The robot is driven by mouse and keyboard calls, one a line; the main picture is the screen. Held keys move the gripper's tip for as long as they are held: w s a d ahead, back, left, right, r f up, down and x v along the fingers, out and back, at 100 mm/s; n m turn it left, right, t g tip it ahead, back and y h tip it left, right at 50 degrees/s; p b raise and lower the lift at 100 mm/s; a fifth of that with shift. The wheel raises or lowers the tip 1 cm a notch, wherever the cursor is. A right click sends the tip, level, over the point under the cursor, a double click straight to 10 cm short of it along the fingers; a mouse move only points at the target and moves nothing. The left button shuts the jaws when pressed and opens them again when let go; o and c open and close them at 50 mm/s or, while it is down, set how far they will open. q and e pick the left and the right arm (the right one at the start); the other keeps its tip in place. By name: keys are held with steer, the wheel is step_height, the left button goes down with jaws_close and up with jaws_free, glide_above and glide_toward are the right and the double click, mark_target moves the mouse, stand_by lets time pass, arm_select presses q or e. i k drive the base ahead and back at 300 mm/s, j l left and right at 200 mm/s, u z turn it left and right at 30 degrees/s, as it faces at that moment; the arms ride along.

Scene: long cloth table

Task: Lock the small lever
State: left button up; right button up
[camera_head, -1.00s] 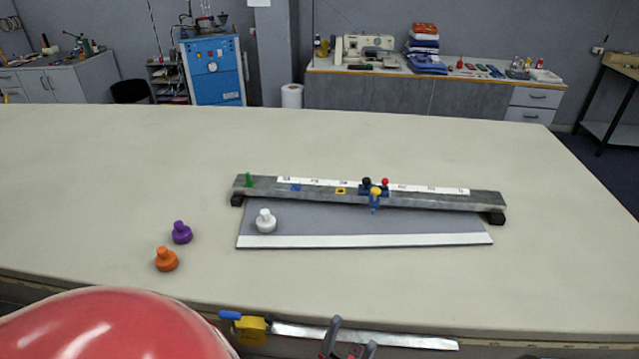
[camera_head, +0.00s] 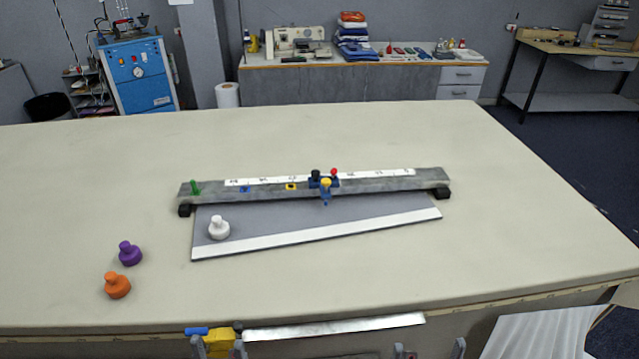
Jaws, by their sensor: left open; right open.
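A grey rail (camera_head: 400,183) lies across the table on black end blocks. It carries a small blue carriage (camera_head: 316,183) with a black knob (camera_head: 315,174), a red-knobbed small lever (camera_head: 334,172) and a yellow-topped blue lever (camera_head: 326,190) at the front. Which one is the small lever, and whether it is locked, I cannot tell. My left gripper (camera_head: 218,342) is open at the bottom edge, its grey fingertips showing either side of a yellow block. My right gripper (camera_head: 429,346) is open at the bottom edge, mostly cut off. Both are far in front of the carriage.
A grey board (camera_head: 290,225) with a white strip lies under the rail. A white knob (camera_head: 219,228) stands on it; purple (camera_head: 130,253) and orange (camera_head: 117,285) knobs stand left. A yellow-blue clamp (camera_head: 218,345) and metal strip (camera_head: 335,327) are at the front edge. Table right is clear.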

mark_target(333, 170)
steer(key=i+l+u, duration=0.75)
steer(key=l, duration=0.15)
steer(key=k+j, duration=0.05)
steer(key=k, duration=0.05)
